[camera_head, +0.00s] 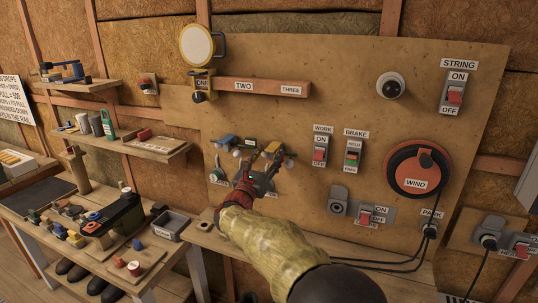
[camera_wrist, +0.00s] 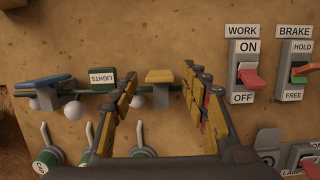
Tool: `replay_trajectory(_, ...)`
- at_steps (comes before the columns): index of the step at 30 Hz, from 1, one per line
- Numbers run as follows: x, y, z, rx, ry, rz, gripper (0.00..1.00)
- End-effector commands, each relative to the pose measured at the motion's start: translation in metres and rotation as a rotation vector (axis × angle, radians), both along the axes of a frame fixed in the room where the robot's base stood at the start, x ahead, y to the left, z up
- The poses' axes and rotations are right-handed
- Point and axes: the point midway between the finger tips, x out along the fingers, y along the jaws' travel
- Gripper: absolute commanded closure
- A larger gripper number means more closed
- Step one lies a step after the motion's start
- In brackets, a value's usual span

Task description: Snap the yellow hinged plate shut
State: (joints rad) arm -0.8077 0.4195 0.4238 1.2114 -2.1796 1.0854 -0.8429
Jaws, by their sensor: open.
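The yellow hinged plate (camera_wrist: 159,76) is on the upright board in the wrist view, just right of the LIGHTS label. It appears to stick out from the board, with a pale round knob below it. How far it is swung out is hard to tell. In the head view the plate (camera_head: 272,147) shows small, just above my gripper. My gripper (camera_head: 259,170) is open and faces the board. In the wrist view its two patterned fingers (camera_wrist: 160,84) stand to the left and right of the plate, with no clear contact.
A blue plate (camera_wrist: 44,82) sits left on the same green bar. Levers (camera_wrist: 140,138) are below. The WORK switch (camera_wrist: 248,76) and BRAKE switch (camera_wrist: 299,70) are to the right. A wooden bar (camera_head: 262,88) marked TWO and THREE is above. A cluttered bench (camera_head: 95,262) is lower left.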

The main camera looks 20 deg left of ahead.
Motion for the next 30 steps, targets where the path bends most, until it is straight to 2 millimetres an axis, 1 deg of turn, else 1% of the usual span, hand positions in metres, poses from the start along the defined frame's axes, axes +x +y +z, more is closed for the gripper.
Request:
replay_trajectory(7,-0.001,0.0,0.0,0.0,0.0,0.0,0.55)
replay_trajectory(11,-0.011,0.001,-0.002,0.0,0.001,0.002,0.55)
replay_trajectory(14,-0.028,0.002,-0.006,-0.002,0.0,0.003,0.55)
replay_trajectory(21,-0.076,0.004,-0.018,-0.001,0.001,0.003,0.55)
replay_trajectory(24,-0.092,0.004,-0.022,-0.002,0.001,0.003,0.55)
replay_trajectory(27,-0.105,0.004,-0.025,0.0,0.0,0.002,0.55)
replay_trajectory(30,-0.112,0.005,-0.027,0.0,0.001,0.001,0.55)
